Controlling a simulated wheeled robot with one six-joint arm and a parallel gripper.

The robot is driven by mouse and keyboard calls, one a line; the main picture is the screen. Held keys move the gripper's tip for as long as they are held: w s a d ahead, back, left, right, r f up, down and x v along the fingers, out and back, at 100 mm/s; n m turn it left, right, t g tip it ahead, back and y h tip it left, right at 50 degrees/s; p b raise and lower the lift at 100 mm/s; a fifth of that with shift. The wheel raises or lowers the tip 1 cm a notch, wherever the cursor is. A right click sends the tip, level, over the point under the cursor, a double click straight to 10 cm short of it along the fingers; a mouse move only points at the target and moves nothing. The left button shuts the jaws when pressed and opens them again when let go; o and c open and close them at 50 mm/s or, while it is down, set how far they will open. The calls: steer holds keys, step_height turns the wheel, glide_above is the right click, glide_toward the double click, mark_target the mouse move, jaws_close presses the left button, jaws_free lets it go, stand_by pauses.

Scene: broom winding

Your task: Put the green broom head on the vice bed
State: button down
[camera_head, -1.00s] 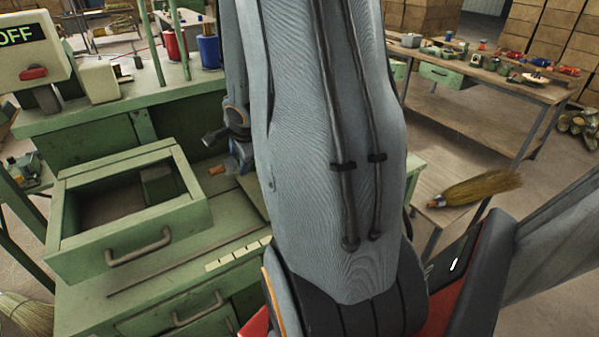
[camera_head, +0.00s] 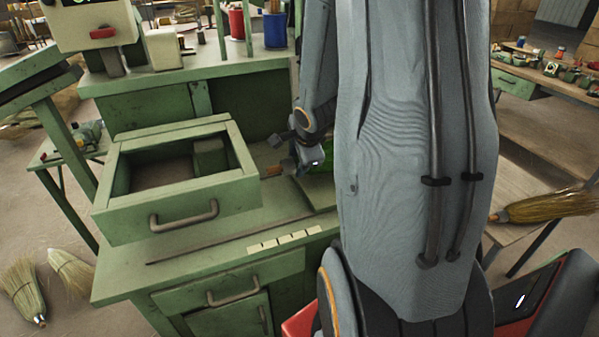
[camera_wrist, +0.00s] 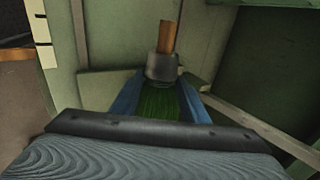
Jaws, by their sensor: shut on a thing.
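My gripper (camera_head: 309,163) is low over the green bench in the head view, mostly beside and behind my forearm. It is shut on the green broom head, whose green bristles (camera_wrist: 158,99) show between the blue fingers (camera_wrist: 160,103) in the wrist view. A grey collar (camera_wrist: 161,67) and a short orange-brown wooden stub (camera_wrist: 168,38) stick out beyond the fingers. The stub also shows in the head view (camera_head: 279,168), pointing left. My forearm hides part of the bench top. I cannot tell for certain which surface is the vice bed, or whether the broom head touches the bench.
A green open drawer-like box (camera_head: 235,206) with a handle stands on the bench (camera_head: 130,275), left of my gripper. Straw brooms lie on the floor at left (camera_head: 22,290). Another straw broom (camera_head: 548,207) lies on a low table at right. Red (camera_head: 236,22) and blue (camera_head: 275,30) pots stand behind.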

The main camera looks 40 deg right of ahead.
steer(key=shift+f+b, duration=1)
steer(key=shift+f, duration=0.6)
steer(key=c, duration=1)
jaws_free()
steer(key=shift+c, duration=0.2)
steer(key=shift+s+r, duration=0.1)
steer(key=shift+r, duration=0.05)
steer(key=p+v, duration=0.7)
steer(key=v, duration=0.4)
steer(key=shift+s+r+p, duration=0.25)
steer(key=shift+r+p, duration=0.05)
steer(key=shift+a, duration=0.1)
